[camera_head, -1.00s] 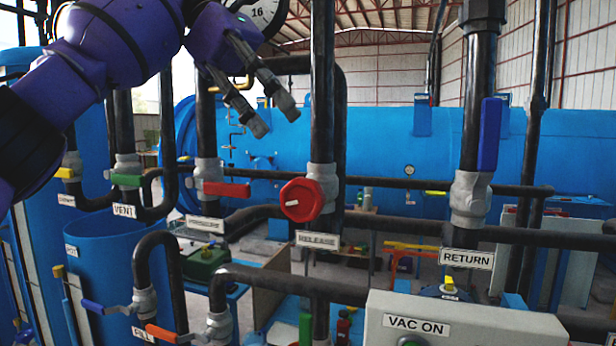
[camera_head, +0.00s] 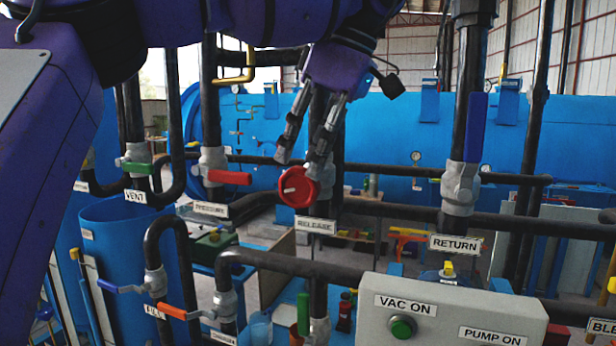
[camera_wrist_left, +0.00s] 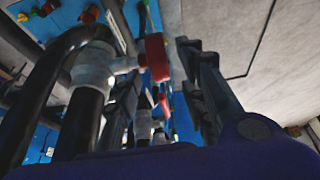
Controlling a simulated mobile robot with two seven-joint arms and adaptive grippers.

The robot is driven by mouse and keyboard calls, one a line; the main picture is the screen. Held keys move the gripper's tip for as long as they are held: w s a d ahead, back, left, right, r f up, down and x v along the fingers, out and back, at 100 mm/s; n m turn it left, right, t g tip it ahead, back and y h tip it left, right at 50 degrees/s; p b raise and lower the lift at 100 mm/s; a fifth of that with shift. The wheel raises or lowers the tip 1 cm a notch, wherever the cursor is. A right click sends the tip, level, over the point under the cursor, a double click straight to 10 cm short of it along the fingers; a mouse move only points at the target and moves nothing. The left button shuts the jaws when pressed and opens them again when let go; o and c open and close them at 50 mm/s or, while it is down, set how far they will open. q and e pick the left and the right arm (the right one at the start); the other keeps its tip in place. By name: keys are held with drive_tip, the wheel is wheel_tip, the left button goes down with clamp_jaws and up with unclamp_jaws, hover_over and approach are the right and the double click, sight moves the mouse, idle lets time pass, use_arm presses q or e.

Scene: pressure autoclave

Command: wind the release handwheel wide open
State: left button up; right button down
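The red release handwheel (camera_head: 298,187) is on its grey valve on a dark vertical pipe, above the RELEASE label (camera_head: 315,226). It has a small white mark on its face. My left gripper (camera_head: 300,162) points down at it from above, fingers spread, with the tips at the wheel's upper rim. In the left wrist view the wheel (camera_wrist_left: 157,57) shows edge-on between the dark fingers, with its grey valve body (camera_wrist_left: 94,66) to the left. I cannot tell whether a finger touches the wheel. My right gripper is not in view.
A red lever (camera_head: 228,178) is left of the wheel and the RETURN valve with its blue lever (camera_head: 475,127) is right. A grey VAC ON box (camera_head: 455,312) stands in the lower front. Dark pipes run close around the wheel.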

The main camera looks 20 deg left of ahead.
sight(303, 167)
use_arm(q)
drive_tip(key=x, duration=0.5)
drive_tip(key=shift+w, duration=0.1)
drive_tip(key=shift+r, duration=0.1)
clamp_jaws()
